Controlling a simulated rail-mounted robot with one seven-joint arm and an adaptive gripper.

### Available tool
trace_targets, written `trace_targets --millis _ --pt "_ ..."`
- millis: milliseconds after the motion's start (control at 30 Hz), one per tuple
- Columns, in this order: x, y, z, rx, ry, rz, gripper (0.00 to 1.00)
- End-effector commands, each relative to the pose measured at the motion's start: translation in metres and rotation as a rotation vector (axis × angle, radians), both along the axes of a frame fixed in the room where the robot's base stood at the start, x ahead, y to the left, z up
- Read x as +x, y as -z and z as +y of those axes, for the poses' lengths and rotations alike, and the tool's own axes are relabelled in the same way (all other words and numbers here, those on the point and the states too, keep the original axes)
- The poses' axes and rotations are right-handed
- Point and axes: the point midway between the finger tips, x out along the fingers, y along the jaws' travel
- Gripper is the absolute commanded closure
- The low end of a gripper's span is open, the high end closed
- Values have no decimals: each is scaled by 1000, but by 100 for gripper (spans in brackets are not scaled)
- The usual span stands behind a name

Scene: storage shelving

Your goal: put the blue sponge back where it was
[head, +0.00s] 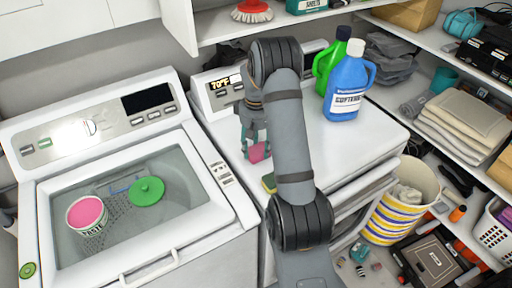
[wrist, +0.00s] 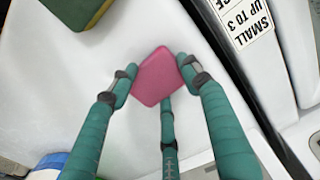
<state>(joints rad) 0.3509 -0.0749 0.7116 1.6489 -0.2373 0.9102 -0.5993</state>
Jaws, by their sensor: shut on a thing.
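My gripper (head: 257,146) is shut on a pink sponge-like block (head: 259,153), above or at the top of the right-hand white machine (head: 335,150). In the wrist view, the pink block (wrist: 160,77) sits between the teal fingertips of my gripper (wrist: 158,80). I cannot tell whether the block touches the surface. No blue sponge shows clearly in either view. A green and yellow sponge (head: 269,183) lies near the machine's front edge, partly hidden by my arm; it also shows at the wrist view's top left (wrist: 78,12).
A blue softener bottle (head: 347,85) and a green bottle (head: 326,70) stand at the back of the right-hand machine. The left washer (head: 50,190) bears a pink-topped tub (head: 87,214) and a green lid (head: 147,191). Shelves with folded cloths (head: 465,115) are at right. A striped bin (head: 388,215) stands below.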

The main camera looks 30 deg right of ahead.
Motion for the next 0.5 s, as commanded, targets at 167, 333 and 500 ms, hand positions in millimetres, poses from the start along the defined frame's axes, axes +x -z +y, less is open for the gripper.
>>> trace_targets --millis 167,333,500 --pt "0 1 0 0 0 0 44" --pt "0 1 0 0 0 0 34" --pt "0 1 0 0 0 0 34"
